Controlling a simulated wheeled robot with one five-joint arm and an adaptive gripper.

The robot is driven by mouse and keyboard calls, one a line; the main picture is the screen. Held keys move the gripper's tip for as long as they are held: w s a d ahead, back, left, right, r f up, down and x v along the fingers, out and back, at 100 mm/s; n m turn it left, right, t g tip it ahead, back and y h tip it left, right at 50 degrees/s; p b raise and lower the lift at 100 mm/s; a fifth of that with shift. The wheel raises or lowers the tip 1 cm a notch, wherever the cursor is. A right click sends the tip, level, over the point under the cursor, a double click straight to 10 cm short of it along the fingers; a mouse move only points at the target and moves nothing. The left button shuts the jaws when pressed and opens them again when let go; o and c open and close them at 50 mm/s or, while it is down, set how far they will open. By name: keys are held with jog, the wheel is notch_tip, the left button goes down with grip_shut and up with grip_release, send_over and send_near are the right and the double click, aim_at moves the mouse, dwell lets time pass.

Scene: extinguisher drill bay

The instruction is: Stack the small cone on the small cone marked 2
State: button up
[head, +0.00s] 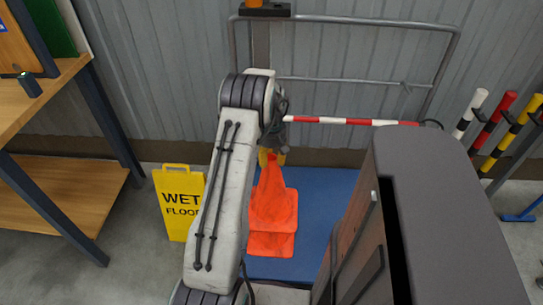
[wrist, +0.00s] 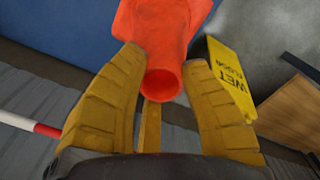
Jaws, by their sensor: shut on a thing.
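An orange cone (head: 272,208) stands roughly upright over the blue mat, and my gripper (head: 272,158) is at its top. In the wrist view my yellow fingers (wrist: 164,62) are closed on both sides of this cone (wrist: 163,35), near its open tip. Directly below it, a second orange cone (head: 271,245) shows only as a lower strip of its base; the upper cone hides the rest. The two line up in the head view, but I cannot tell whether they touch or are nested. No number is readable on either cone.
The blue mat (head: 318,195) is bare around the cones. A yellow wet floor sign (head: 178,203) stands to the left, near a wooden shelf unit (head: 70,190). A metal rail and a red-white bar (head: 345,122) are behind. Striped posts (head: 497,130) stand at right.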

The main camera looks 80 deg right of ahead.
jog(key=shift+f+b, duration=1.75)
jog(key=shift+f, duration=1.6)
jog(key=shift+f+b, duration=4.9)
jog(key=shift+f, duration=1.75)
jog(key=o, duration=1.2)
jog(key=shift+a, duration=0.1)
notch_tip(320, 180, up, 12)
jog(key=shift+r, duration=0.1)
